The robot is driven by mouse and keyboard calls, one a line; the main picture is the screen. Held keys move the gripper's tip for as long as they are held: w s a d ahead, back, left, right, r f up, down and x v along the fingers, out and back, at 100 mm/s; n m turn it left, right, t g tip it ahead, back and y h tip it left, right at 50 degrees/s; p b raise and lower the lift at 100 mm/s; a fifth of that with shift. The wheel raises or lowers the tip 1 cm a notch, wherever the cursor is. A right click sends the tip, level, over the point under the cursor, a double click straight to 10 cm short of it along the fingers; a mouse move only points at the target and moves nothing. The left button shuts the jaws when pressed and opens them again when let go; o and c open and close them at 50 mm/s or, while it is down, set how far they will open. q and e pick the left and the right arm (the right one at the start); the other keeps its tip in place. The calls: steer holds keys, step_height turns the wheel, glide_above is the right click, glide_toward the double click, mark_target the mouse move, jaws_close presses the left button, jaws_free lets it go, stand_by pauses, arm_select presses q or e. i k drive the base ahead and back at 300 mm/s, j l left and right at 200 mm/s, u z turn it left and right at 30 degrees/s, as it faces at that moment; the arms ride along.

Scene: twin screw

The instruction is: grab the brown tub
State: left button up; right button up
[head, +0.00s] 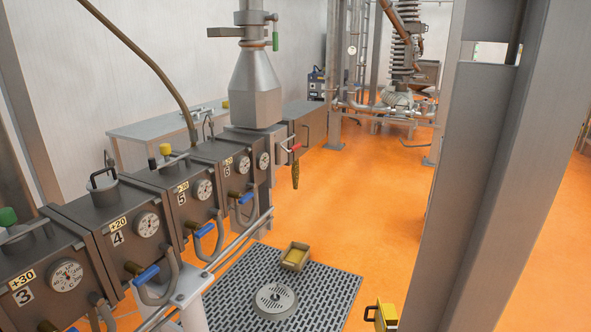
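A small brown tub (303,264) with a yellowish inside sits low down on the dark slotted floor grate, near its far edge. It appears upright, with its open top facing up. Neither of my grippers shows in the head view, so nothing is seen touching the tub.
The grate (335,290) carries a round grey drain cover (275,300) nearer than the tub. A machine with numbered sections and gauges (146,224) runs along the left, with a rail (235,243). A grey steel column (490,170) stands right. A yellow object (387,317) is cut off below. Orange floor beyond is clear.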

mark_target(294, 259)
steer(key=z, duration=0.25)
steer(key=l+z, duration=0.35)
steer(key=i+l+z, duration=0.15)
steer(key=l+z, duration=0.15)
steer(key=l, duration=0.2)
steer(key=i+l+z, duration=0.15)
steer(key=l+z, duration=0.2)
steer(key=i+l+z, duration=0.3)
steer(key=i+l, duration=0.6)
steer(key=i+u, duration=0.5)
steer(key=i, duration=0.3)
steer(key=i+l+u, duration=0.2)
steer(key=i+u, duration=0.25)
steer(key=i, duration=0.3)
steer(key=i+j+u, duration=0.4)
steer(key=i, duration=0.2)
steer(key=i+u, duration=0.4)
steer(key=i, duration=0.15)
steer(key=i+l+u, duration=0.1)
steer(key=i+u, duration=0.25)
steer(key=i, duration=0.25)
steer(key=i+l+u, duration=0.25)
steer(key=i+u, duration=0.15)
steer(key=i, duration=0.2)
